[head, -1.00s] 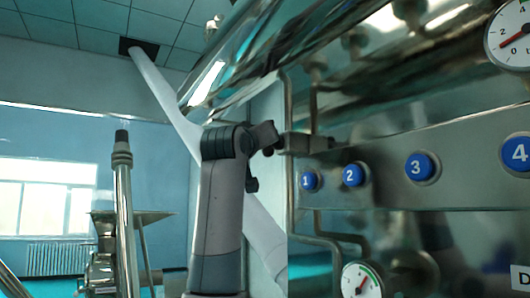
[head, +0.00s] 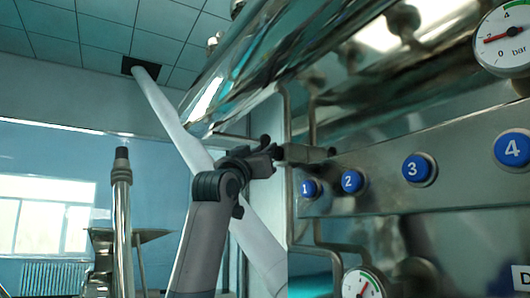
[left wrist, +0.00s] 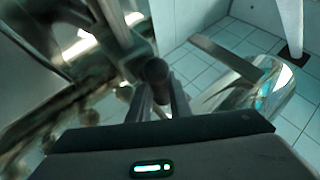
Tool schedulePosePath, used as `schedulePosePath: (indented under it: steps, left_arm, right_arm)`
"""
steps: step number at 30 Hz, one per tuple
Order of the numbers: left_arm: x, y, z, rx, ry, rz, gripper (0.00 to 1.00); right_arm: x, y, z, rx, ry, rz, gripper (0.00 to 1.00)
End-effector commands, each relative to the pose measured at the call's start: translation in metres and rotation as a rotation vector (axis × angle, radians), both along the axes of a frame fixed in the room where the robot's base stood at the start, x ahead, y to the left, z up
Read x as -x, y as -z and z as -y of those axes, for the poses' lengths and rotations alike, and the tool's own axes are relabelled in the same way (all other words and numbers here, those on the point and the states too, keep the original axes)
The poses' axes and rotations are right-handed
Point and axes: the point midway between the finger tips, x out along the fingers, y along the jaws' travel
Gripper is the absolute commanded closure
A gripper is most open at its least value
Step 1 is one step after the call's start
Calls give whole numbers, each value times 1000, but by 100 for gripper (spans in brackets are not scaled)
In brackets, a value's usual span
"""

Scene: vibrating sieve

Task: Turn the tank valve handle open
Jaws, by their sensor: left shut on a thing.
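The tank valve handle (head: 304,153) is a short metal bar with a darker end, beside the upper left corner of the steel panel. My left gripper (head: 275,152) is at the handle's left end and shut on it. The fingers hide the gripped part. In the left wrist view, a dark rounded end, which seems to be the handle (left wrist: 155,72), sits between the fingers of my left gripper (left wrist: 163,103). My right gripper is not in view.
The steel panel (head: 385,200) carries numbered blue buttons (head: 352,182) just right of the handle. Pressure gauges are at the upper right (head: 503,38) and bottom (head: 362,284). A shiny tank (head: 250,65) hangs above. A metal post (head: 122,215) stands at the left.

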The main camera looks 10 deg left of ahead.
Motion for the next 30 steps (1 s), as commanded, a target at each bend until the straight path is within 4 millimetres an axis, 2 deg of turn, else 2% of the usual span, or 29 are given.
schedulePosePath:
  steps: [4, 5, 20, 26, 30]
  left_arm:
    - [0, 1, 0, -2, -1, -1, 100]
    - [0, 1, 0, -2, -1, -1, 75]
    - [4, 5, -2, -1, -1, 0, 75]
    - [20, 17, -8, 0, -1, 1, 75]
    - [37, 30, -15, 1, -1, 3, 75]
  right_arm:
    - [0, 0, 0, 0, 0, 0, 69]
    - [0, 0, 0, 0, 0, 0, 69]
    - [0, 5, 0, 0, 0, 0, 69]
    - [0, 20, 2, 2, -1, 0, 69]
    - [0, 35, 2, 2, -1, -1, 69]
